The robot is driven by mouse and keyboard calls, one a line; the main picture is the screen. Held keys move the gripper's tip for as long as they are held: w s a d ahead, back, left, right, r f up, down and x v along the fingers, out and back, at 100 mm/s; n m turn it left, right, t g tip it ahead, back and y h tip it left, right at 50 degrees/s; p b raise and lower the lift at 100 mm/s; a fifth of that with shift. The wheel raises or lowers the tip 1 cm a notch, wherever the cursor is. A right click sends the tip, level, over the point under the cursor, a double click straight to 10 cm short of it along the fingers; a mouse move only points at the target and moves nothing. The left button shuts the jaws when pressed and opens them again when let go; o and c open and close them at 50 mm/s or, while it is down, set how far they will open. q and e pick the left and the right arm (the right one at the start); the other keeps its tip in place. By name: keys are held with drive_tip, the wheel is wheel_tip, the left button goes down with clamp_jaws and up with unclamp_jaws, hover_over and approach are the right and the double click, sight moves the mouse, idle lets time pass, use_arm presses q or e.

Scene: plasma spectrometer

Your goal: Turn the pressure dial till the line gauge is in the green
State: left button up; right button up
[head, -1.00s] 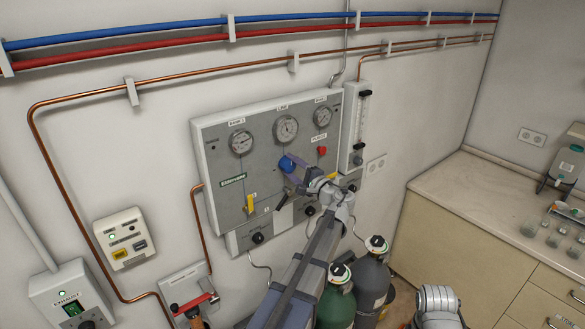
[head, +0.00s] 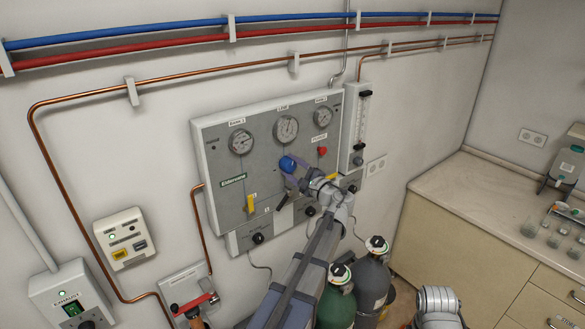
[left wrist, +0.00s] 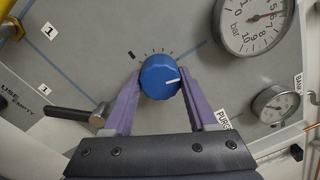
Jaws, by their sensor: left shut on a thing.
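The blue pressure dial (head: 287,164) is on the grey wall panel (head: 215,150), below the middle gauge. In the left wrist view, the dial (left wrist: 160,77) has a white pointer mark turned to the right and slightly up. My left gripper (left wrist: 158,92) has its purple fingers on both sides of the dial, shut on it. In the head view my left gripper (head: 289,172) partly covers the panel around the dial. The middle gauge, seemingly the line gauge (head: 286,129), also shows at the upper right of the wrist view (left wrist: 252,25); its green zone cannot be made out. My right gripper is out of view.
Two other gauges (head: 241,142) (head: 323,117) flank the middle one. A red knob (head: 322,151), a yellow lever (head: 250,204) and a black-handled lever (left wrist: 75,115) are close by. Gas cylinders (head: 337,300) stand below the panel. A counter (head: 470,190) is at right.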

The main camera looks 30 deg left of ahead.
use_arm(q)
drive_tip(key=o, duration=1)
drive_tip(key=shift+r, duration=0.15)
drive_tip(key=shift+c, duration=0.2)
drive_tip(key=o, duration=0.4)
drive_tip(key=shift+s+a, duration=0.1)
drive_tip(key=shift+s, duration=0.1)
drive_tip(key=shift+d, duration=0.4)
drive_tip(key=v, duration=0.7)
drive_tip(key=shift+s, duration=0.2)
drive_tip(key=shift+r, duration=0.1)
